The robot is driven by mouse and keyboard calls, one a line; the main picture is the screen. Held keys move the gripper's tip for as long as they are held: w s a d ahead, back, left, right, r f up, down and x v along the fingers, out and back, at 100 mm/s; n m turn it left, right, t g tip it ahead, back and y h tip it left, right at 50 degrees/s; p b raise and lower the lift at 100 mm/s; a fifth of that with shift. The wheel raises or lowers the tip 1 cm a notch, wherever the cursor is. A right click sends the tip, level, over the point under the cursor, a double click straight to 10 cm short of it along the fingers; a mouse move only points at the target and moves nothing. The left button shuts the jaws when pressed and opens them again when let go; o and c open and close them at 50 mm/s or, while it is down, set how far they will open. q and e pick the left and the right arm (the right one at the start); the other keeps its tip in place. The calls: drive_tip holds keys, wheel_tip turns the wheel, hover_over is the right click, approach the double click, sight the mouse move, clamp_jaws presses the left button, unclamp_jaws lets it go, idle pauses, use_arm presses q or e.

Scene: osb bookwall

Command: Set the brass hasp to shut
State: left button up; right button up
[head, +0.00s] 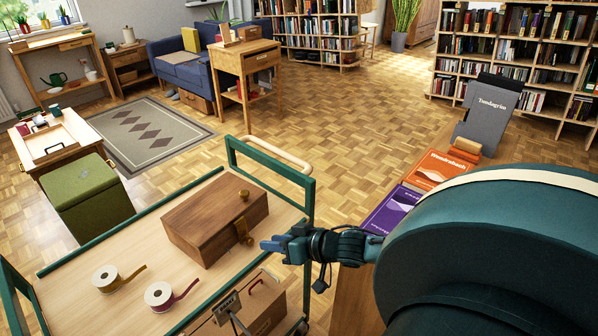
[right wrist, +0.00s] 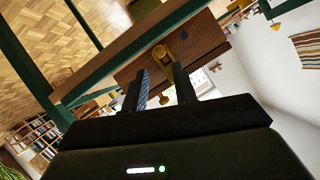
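A brown wooden box (head: 215,220) with its lid down sits on the trolley top. Brass parts show on its right-hand side: a knob (head: 243,195) near the top and the brass hasp (head: 242,229) lower down. Whether the hasp is fastened is too small to tell. In the right wrist view the brass hasp (right wrist: 160,53) lies just beyond the fingertips, against the brown wood. My right gripper (head: 268,244) is just right of the hasp in the head view. Its two fingers are apart with nothing between them (right wrist: 160,76). My left gripper is not in view.
The trolley (head: 133,226) has a green frame rail (head: 270,160) behind the box. A wooden case (head: 262,305) is below. Purple and orange books (head: 395,209) (head: 440,168) lie at right, near my arm.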

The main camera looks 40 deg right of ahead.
drive_tip(key=p+v, duration=0.1)
drive_tip(key=v, duration=0.6)
drive_tip(key=shift+a, duration=0.1)
idle(0.5)
drive_tip(key=s+a+f+n+g+h, duration=0.2)
drive_tip(key=s+a+n+g+h, duration=0.15)
drive_tip(key=s+a+g, duration=0.75)
drive_tip(key=w+a+f+t+y, duration=0.2)
drive_tip(key=w+a+f+t, duration=0.2)
drive_tip(key=a+t, duration=0.5)
drive_tip(key=shift+a+f+n+y+p, duration=0.25)
drive_tip(key=shift+f+n+y+p, duration=0.15)
drive_tip(key=shift+f, duration=0.5)
idle(1.3)
